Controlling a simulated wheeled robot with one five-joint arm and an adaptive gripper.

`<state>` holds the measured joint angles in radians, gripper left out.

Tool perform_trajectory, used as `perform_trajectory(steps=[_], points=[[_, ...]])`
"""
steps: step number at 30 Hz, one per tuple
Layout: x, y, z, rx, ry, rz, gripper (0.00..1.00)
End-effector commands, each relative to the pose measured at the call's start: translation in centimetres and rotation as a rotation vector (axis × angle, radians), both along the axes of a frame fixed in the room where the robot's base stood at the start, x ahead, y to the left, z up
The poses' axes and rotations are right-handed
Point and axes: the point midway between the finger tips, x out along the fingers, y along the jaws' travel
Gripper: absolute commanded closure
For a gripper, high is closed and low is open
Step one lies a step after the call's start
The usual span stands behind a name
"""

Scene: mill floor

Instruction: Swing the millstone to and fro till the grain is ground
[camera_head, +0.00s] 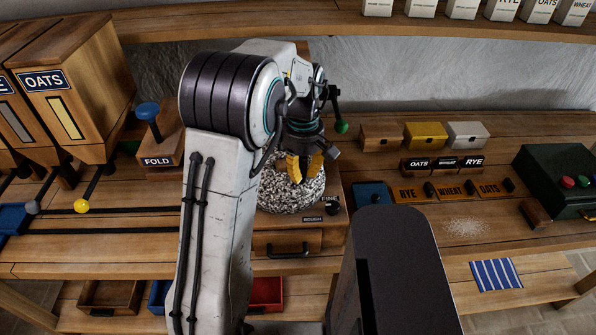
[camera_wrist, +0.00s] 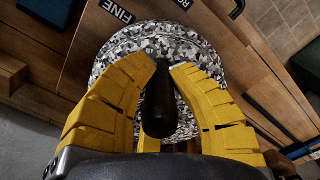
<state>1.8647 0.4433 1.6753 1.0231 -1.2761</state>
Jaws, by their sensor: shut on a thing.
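The millstone (camera_head: 290,194) is a round, speckled black-and-white stone on a wooden mill housing (camera_head: 288,240) that has a drawer with a dark handle. In the wrist view the stone (camera_wrist: 205,58) fills the middle behind my fingers. My gripper (camera_head: 304,168) has yellow fingers and is over the stone. In the wrist view my gripper (camera_wrist: 166,68) is shut around an upright black handle (camera_wrist: 158,105) on the stone. A FINE label (camera_wrist: 117,12) shows beside the stone. No grain is visible at the stone; my arm hides part of it.
An OATS bin (camera_head: 75,90) and a FOLD press (camera_head: 160,145) stand at left. Small wooden, yellow and white boxes (camera_head: 425,136) stand at back right. RYE, WHEAT and OATS plates (camera_head: 450,190) lie in front. Pale powder (camera_head: 466,227) lies on the bench. A green box (camera_head: 552,180) is far right.

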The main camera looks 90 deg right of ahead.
Motion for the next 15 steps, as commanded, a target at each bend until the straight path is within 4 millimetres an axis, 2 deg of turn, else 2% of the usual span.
perform_trajectory(steps=[15], points=[[-0.25, -0.11, -0.18, 0.004, -0.001, 0.043, 1.00]])
